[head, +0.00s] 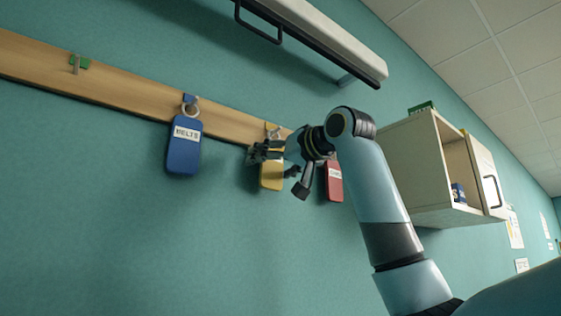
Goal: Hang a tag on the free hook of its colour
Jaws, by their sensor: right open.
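A wooden rail (120,98) with hooks runs along the teal wall, sloping down to the right. Its left hook (76,63), on a green patch, is bare. A blue tag (184,152) with a white label hangs on the hook with a blue patch. A yellow tag (271,176) hangs further right, partly hidden by my right gripper (274,161). A red tag (334,183) hangs beyond it, partly covered by my arm; its hook is hidden. My right gripper is open, in front of the yellow tag; whether it touches it I cannot tell. My left gripper is out of view.
A white shelf or wall unit (325,38) with a dark bar juts out above the rail. A cabinet (420,160) with a partly open door (487,178) hangs at the right, holding a small blue item (458,193). The wall below the rail is clear at left.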

